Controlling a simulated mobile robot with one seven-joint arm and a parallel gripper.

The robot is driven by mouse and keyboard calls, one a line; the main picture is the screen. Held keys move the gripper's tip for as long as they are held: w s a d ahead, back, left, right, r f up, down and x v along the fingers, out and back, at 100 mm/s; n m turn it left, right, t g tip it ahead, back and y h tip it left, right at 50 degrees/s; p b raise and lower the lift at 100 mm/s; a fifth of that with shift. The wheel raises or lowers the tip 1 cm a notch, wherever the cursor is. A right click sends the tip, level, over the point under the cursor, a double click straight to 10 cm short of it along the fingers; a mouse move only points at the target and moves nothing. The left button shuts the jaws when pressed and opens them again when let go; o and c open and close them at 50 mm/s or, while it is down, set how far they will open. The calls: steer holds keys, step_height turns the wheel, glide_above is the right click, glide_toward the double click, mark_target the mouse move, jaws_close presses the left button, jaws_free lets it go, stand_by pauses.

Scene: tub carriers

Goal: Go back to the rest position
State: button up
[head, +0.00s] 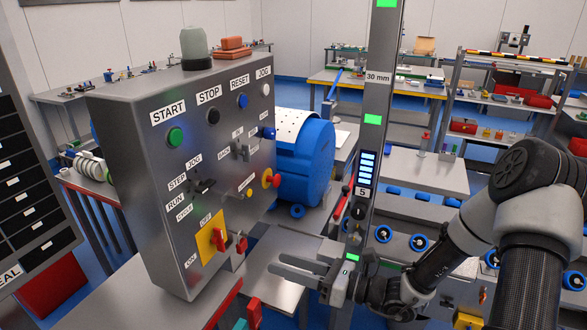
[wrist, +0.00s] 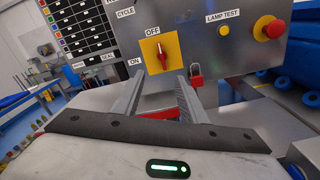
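My gripper (head: 277,262) is in front of the lower right part of the grey control panel (head: 148,214) in the head view. Its two fingers are apart with nothing between them. In the wrist view, my gripper (wrist: 161,75) shows both fingers pointing at the panel, below the red rotary switch (wrist: 161,52) on its yellow plate. The switch handle stands nearly upright, toward the OFF label. A red padlock (wrist: 196,74) hangs just right of the switch, close to the right fingertip in the picture; I cannot tell if they touch.
A grey post (head: 374,120) with green lights rises just behind my gripper. A blue drum-like machine (head: 318,160) stands behind the panel. A red emergency button (head: 271,179) juts from the panel. A shelf with blue rollers (head: 418,242) is to the right.

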steer(key=s+r+n+g+h, duration=0.3)
steer(key=s+n+g+h, duration=0.1)
steer(key=s+n, duration=0.35)
steer(key=s+r+n+g+h, duration=0.3)
steer(key=s+n+g, duration=0.25)
steer(key=n, duration=0.25)
steer(key=s+d+r+n+t+h, duration=0.2)
steer(key=d+r+n+t+h, duration=0.2)
steer(key=d+r, duration=0.3)
steer(key=s+d+r+n+t+h, duration=0.3)
steer(key=d+r+n+t+h, duration=0.1)
steer(key=d+r+n, duration=0.3)
steer(key=shift+s+d+h+p, duration=0.15)
steer(key=shift+d+h+p, duration=0.2)
steer(key=shift+d+h, duration=0.65)
steer(key=shift+d, duration=0.1)
